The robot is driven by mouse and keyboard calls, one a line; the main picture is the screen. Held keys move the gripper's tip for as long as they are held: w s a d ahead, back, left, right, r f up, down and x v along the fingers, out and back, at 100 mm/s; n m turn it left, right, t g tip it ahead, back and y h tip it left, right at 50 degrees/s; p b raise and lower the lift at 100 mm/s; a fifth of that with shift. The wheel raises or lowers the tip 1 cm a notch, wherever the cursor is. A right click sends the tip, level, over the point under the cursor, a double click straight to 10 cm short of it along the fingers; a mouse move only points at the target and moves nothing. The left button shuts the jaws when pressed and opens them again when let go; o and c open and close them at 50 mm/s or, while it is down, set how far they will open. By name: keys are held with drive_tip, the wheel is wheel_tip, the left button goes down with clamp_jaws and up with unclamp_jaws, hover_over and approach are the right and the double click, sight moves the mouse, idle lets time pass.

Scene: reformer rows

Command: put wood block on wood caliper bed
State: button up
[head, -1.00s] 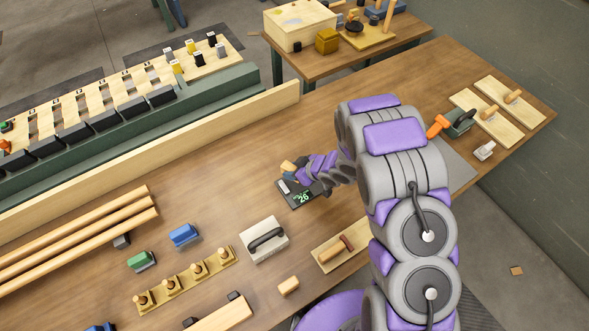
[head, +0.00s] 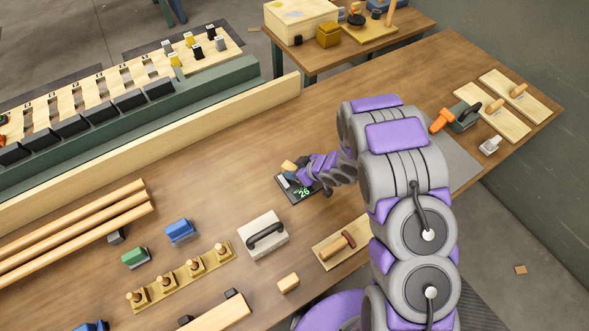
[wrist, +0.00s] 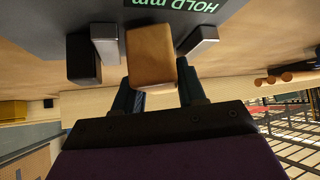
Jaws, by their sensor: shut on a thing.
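The wood block (wrist: 152,57) is held between the fingertips of my gripper (wrist: 157,88). It also shows as a small tan piece in the head view (head: 289,166). My gripper (head: 298,172) is over the far end of the dark caliper bed, which has a green lit display (head: 303,192). In the wrist view the bed's display (wrist: 172,5) appears upside down, just past the block. Light metal pieces (wrist: 105,44) stand to both sides of the block, with a black piece at left. Whether the block touches the bed cannot be told.
A grey block with a black handle (head: 264,238), a small loose wood block (head: 288,283) and a board with a wooden-handled tool (head: 338,245) lie nearer. A long wood rail (head: 200,125) runs behind.

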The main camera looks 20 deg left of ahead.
drive_tip(key=shift+f, duration=0.4)
drive_tip(key=o, duration=1.3)
drive_tip(key=shift+f, duration=0.1)
drive_tip(key=shift+c, duration=0.2)
drive_tip(key=shift+d, duration=0.1)
drive_tip(key=p+v, duration=0.2)
drive_tip(key=v, duration=1.5)
drive_tip(key=shift+w+r, duration=0.15)
drive_tip(key=shift+r, duration=0.05)
